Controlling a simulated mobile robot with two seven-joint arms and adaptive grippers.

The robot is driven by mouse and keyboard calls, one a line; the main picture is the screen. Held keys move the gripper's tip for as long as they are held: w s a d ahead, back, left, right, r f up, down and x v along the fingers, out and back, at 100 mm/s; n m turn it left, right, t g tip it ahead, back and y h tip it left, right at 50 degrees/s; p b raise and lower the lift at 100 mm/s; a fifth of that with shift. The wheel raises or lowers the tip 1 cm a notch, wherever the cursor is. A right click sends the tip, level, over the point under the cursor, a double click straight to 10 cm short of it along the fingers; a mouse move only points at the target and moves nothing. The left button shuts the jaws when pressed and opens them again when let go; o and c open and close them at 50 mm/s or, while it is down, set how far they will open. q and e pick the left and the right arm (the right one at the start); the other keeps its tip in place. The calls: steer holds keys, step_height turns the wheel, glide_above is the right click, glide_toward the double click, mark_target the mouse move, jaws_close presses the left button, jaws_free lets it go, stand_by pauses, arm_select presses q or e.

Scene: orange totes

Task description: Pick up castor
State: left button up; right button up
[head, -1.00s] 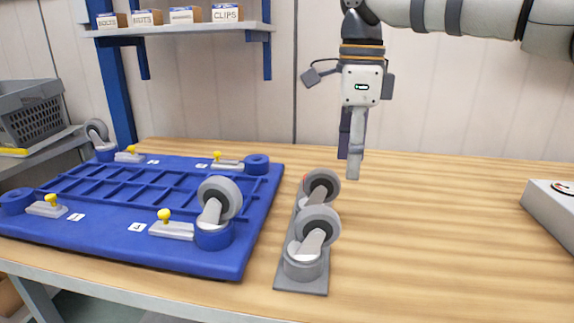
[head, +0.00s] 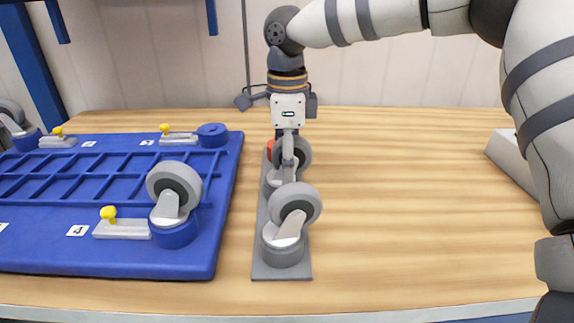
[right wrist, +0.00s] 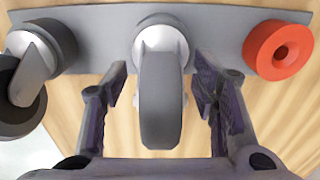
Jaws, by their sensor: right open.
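A grey stand plate (head: 262,210) on the table bears two castors with grey wheels. The front castor (head: 296,205) is nearer me. The rear castor (head: 305,158) is partly hidden by my right gripper (head: 288,165), which has come down over it. In the right wrist view the rear castor (right wrist: 161,95) is between the two open fingers of my right gripper (right wrist: 163,95), with a gap visible on each side. The front castor (right wrist: 38,65) is left of the fingers there. My left gripper is not in view.
A red ring (right wrist: 278,50) sits on the plate's far end. A blue base (head: 120,255) to the left carries a castor (head: 173,190), an empty blue socket (head: 212,135) and yellow-knobbed clamps (head: 122,228). A grey box (head: 505,152) lies right. The table between is clear.

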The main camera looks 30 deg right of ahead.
jaws_close()
stand_by(0.3)
steer(key=shift+w+r, duration=0.1)
steer(key=shift+r, duration=0.25)
steer(key=r, duration=0.3)
steer(key=shift+s+r, duration=0.15)
steer(key=shift+s, duration=0.05)
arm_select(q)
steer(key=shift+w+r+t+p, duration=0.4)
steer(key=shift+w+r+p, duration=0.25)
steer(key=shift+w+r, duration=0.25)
arm_select(e)
steer(key=s+r, duration=0.9)
steer(key=s, duration=0.4)
steer(key=shift+s+a, duration=0.35)
steer(key=shift+a, duration=0.1)
